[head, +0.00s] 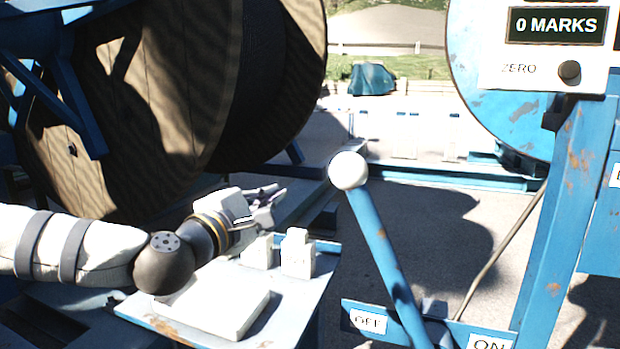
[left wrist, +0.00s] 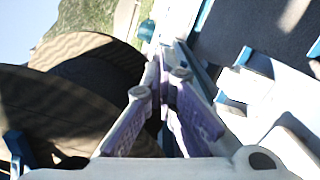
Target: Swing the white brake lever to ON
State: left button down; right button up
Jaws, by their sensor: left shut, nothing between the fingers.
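The brake lever (head: 378,235) is a blue bar with a round white knob (head: 348,170) on top. It leans left, its knob on the OFF side. Its lower end passes between the OFF label (head: 368,321) and the ON label (head: 490,342), nearer to OFF. My left gripper (head: 280,192) is to the left of the knob, apart from it, with its fingers pointing right. In the left wrist view its fingers (left wrist: 163,62) come together with nothing between them. I cannot make out the lever in that view. My right gripper is in neither view.
A large wooden cable reel (head: 150,90) stands behind my left arm. Below my left gripper is a blue-edged table (head: 290,325) with a white slab (head: 212,298) and small white blocks (head: 298,254). A blue post (head: 565,220) with a counter panel (head: 545,50) stands right of the lever.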

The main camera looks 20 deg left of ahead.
pick_arm(q)
jog(key=w+d+r, duration=0.1)
jog(key=w+d, duration=0.3)
jog(key=w, duration=0.4)
jog(key=shift+w+d+r, duration=0.15)
jog(key=shift+w+d, duration=0.2)
jog(key=shift+w, duration=0.05)
